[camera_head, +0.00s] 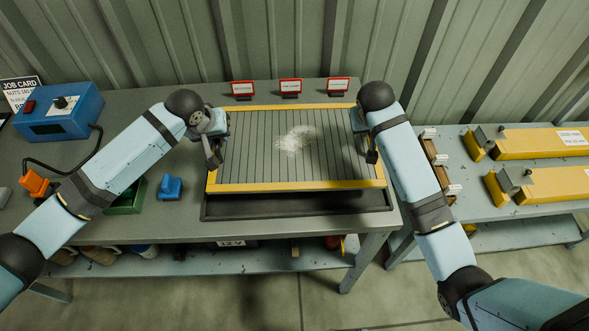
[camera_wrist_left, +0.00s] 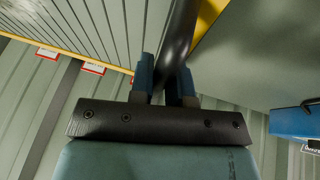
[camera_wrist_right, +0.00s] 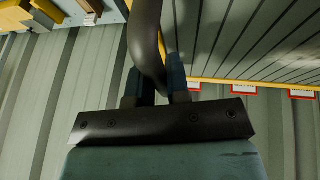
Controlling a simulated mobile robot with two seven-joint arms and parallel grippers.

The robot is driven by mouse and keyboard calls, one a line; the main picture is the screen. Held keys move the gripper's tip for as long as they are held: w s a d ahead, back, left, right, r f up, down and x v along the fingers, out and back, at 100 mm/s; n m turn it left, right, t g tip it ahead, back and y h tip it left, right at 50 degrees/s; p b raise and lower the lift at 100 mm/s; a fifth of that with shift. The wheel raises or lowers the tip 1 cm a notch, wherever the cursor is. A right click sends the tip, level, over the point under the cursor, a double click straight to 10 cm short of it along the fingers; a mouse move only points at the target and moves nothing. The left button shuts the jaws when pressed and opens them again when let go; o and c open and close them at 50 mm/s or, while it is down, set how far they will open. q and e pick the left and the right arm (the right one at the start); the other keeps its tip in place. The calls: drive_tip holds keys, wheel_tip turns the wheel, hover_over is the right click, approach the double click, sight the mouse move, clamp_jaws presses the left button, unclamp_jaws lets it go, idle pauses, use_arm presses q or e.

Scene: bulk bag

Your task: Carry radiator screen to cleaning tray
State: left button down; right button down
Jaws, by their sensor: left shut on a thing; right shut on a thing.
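The radiator screen (camera_head: 250,150) is a ribbed grey panel with yellow top and bottom edges and a pale dusty patch near its middle. It is above the black cleaning tray (camera_head: 300,205), whose front part shows below it; I cannot tell if they touch. My left gripper (camera_head: 214,145) is shut on the dark handle at the screen's left side, and the handle also shows in the left wrist view (camera_wrist_left: 180,40). My right gripper (camera_head: 366,140) is shut on the right handle, seen in the right wrist view (camera_wrist_right: 146,45). Both arms partly hide the screen's sides.
A blue box (camera_head: 62,112) with a knob, a blue clamp-like item (camera_head: 171,187) and a green bin (camera_head: 126,200) are on the bench at left. Small red-and-white signs (camera_head: 290,87) stand behind the screen. Yellow units (camera_head: 540,143) lie on the right table.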

sight(223, 152)
use_arm(q)
drive_tip(key=shift+w+f, duration=0.1)
drive_tip(key=shift+f, duration=0.35)
use_arm(e)
drive_tip(key=shift+f, duration=0.5)
use_arm(q)
drive_tip(key=shift+f+b, duration=0.15)
drive_tip(key=shift+b, duration=0.15)
use_arm(e)
drive_tip(key=shift+f, duration=0.1)
